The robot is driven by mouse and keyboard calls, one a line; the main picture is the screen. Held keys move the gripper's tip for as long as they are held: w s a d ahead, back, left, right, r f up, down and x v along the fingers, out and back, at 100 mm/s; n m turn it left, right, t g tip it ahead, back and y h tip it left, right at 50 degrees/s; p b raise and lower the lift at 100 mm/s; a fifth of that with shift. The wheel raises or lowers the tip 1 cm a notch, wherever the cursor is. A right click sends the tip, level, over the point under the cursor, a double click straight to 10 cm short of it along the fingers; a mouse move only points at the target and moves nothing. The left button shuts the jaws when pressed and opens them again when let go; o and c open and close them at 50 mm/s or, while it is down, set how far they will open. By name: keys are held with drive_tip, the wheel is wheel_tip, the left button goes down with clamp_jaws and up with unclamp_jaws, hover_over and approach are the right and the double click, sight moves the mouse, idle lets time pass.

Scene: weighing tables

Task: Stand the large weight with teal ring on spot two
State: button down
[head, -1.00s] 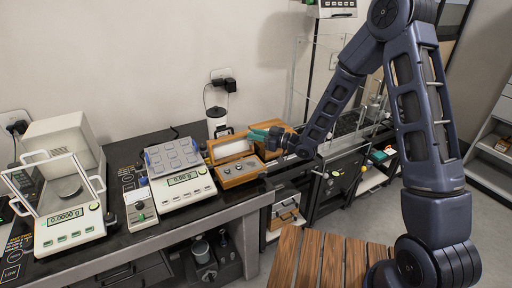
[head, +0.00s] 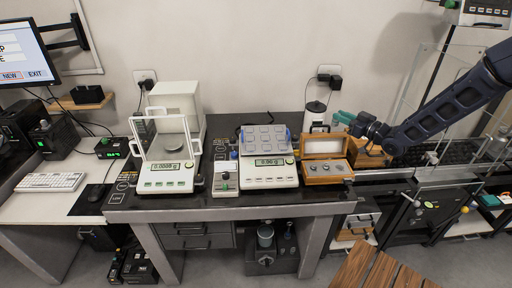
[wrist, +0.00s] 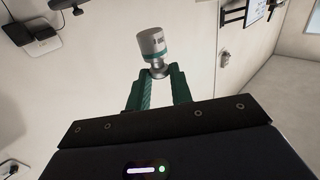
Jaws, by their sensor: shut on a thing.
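The large weight (wrist: 152,44) is a silver cylinder with a teal ring, seen in the wrist view beyond my fingertips. My gripper (wrist: 158,78) has its green fingers shut on the weight's narrow knob end. In the head view my gripper (head: 346,118) is above and behind the open wooden weight box (head: 341,178); the weight is too small to make out there.
A balance with a glass draft shield (head: 165,187) stands on the left of the dark table. A small control box (head: 225,182) sits between the balances. A glass enclosure (head: 425,95) is on the right.

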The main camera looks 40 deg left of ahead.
drive_tip(key=s+a+r, duration=0.3)
drive_tip(key=s+a, duration=0.6)
drive_tip(key=a, duration=0.4)
drive_tip(key=s+a+r, duration=0.3)
drive_tip(key=s+a, duration=0.7)
drive_tip(key=a, duration=0.4)
hover_over(254, 150)
wheel_tip(254, 150, down, 20)
drive_tip(key=shift+d+r, duration=0.1)
drive_tip(key=shift+r, duration=0.05)
drive_tip(key=shift+s, duration=0.1)
drive_tip(key=c, duration=1.2)
unclamp_jaws()
drive_tip(key=shift+c, duration=0.2)
drive_tip(key=shift+d, duration=0.1)
drive_tip(key=s+d, duration=0.1)
drive_tip(key=d, duration=1)
drive_tip(key=shift+s+d, duration=0.2)
drive_tip(key=shift+d, duration=0.2)
